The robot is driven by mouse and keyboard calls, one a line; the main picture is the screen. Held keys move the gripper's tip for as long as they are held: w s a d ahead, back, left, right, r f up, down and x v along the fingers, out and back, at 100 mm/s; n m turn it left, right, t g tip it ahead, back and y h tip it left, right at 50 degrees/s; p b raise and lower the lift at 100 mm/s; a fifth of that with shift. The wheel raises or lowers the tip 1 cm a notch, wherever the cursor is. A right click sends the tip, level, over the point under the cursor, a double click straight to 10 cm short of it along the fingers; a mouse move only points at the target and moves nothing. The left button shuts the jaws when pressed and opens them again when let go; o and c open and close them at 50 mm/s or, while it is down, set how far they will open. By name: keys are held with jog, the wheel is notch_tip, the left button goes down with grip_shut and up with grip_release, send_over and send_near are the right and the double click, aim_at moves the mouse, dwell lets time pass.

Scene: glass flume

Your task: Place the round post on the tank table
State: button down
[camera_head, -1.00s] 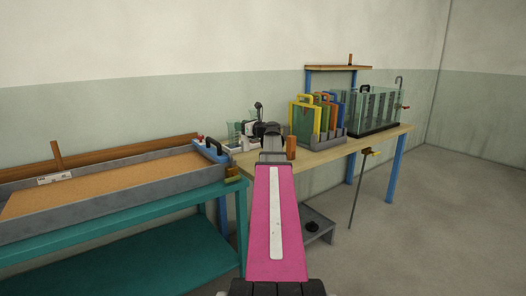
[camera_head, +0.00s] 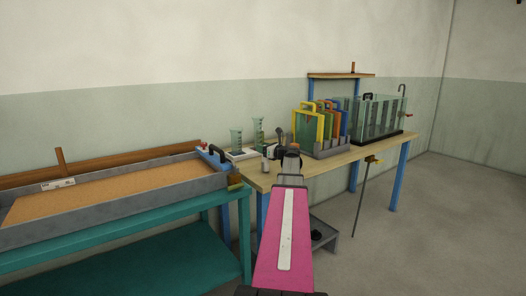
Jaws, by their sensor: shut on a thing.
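The tank table (camera_head: 336,160) has a pale wooden top and blue legs and stands right of centre. My gripper (camera_head: 291,153) is over its near left part, at the end of my pink arm. It is shut on the round post (camera_head: 293,146), of which only a small brown top shows above the jaws. My gripper hides the rest, so I cannot tell whether its foot touches the table top.
A glass tank (camera_head: 380,118) and a grey rack (camera_head: 332,149) of coloured framed panels fill the table's back right. A sand tray (camera_head: 110,192) lies on a teal bench at left. A clamp (camera_head: 372,160) hangs at the front edge.

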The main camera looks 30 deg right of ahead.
jog(key=shift+f, duration=0.6)
jog(key=c, duration=0.7)
grip_release()
jog(key=shift+o, duration=0.2)
jog(key=v, duration=1.2)
